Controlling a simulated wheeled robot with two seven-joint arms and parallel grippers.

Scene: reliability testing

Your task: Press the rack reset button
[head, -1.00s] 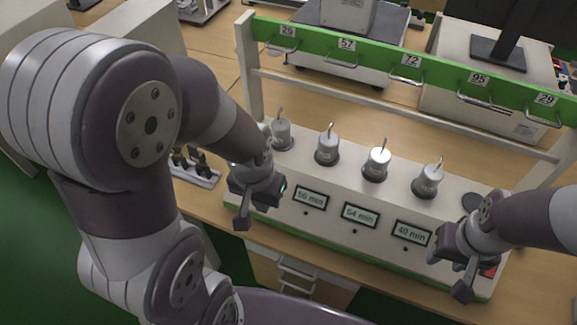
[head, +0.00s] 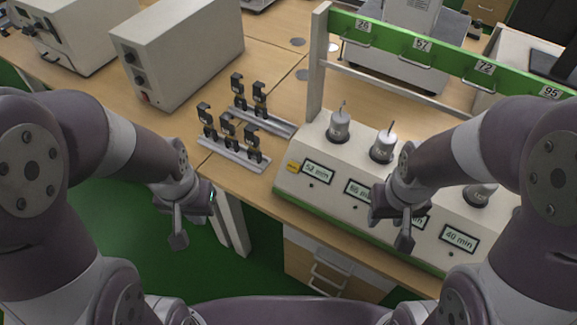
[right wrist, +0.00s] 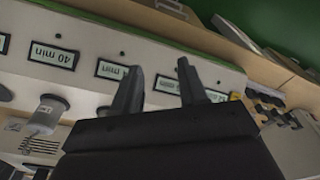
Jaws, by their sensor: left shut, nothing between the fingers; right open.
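The white rack (head: 290,190) with a green base edge stands on the wooden bench, with several displays on its sloped front. A small yellow-orange patch (head: 293,166) sits at the front's left end; I cannot tell whether it is a button or a label. It also shows in the right wrist view (right wrist: 235,96). The red patch seen earlier at the rack's right end is not visible now. My left gripper (head: 178,238) is shut and empty, left of the rack beyond the bench edge. My right gripper (head: 392,232) is open and empty before the displays.
Several grey-white cylinders (head: 383,147) stand on the rack top, below a green bar (head: 400,45) with numbered tags and hooks. Black clamps (head: 230,135) stand on rails left of the rack. A white box instrument (head: 180,50) is behind them. Green floor (head: 130,215) lies open at left.

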